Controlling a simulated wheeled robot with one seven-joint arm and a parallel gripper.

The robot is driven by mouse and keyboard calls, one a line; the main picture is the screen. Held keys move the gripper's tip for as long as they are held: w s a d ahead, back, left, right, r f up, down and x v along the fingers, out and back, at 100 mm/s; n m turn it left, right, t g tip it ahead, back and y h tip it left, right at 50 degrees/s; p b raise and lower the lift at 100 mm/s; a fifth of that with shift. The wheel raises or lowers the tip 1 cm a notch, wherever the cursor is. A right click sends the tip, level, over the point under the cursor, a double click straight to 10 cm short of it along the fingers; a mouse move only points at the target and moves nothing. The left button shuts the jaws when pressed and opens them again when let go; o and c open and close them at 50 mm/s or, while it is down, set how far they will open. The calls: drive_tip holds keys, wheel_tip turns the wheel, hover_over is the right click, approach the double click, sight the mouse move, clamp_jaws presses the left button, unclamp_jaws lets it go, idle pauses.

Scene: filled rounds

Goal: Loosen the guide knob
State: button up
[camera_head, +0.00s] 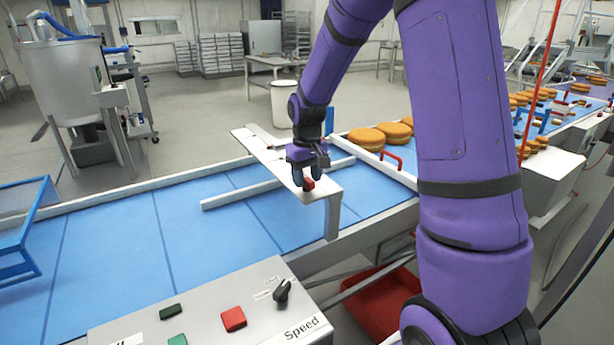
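A small red knob (308,185) sits on the near end of a white bracket (325,183) that spans the blue conveyor. My gripper (308,176) points down right at this knob. Its two dark fingers stand apart, one on each side of the knob's top. I cannot tell whether they touch it. A white guide rail (275,183) runs along the belt below the bracket. A bit of red also shows farther back on the bracket, partly hidden by my gripper.
A control panel (200,316) with a red button and a black Speed knob (282,290) stands in front. Round brown cakes (367,138) lie on the belt behind my arm. A red handle (391,158) stands by them. The left belt (110,240) is mostly clear.

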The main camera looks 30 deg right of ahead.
sight(307, 179)
drive_tip(key=shift+r, duration=0.1)
wheel_tip(307, 179, up, 11)
drive_tip(key=shift+f, duration=0.2)
idle(0.4)
idle(0.4)
drive_tip(key=s+a+r+t, duration=0.1)
drive_tip(key=s+a+r, duration=0.25)
drive_tip(key=s, duration=0.35)
drive_tip(key=s+a+r+t, duration=0.2)
drive_tip(key=s+r, duration=0.3)
drive_tip(key=s, duration=0.2)
drive_tip(key=s+a+t, duration=0.2)
drive_tip(key=s, duration=1.2)
drive_tip(key=shift+s+r, duration=0.2)
drive_tip(key=shift+r, duration=0.1)
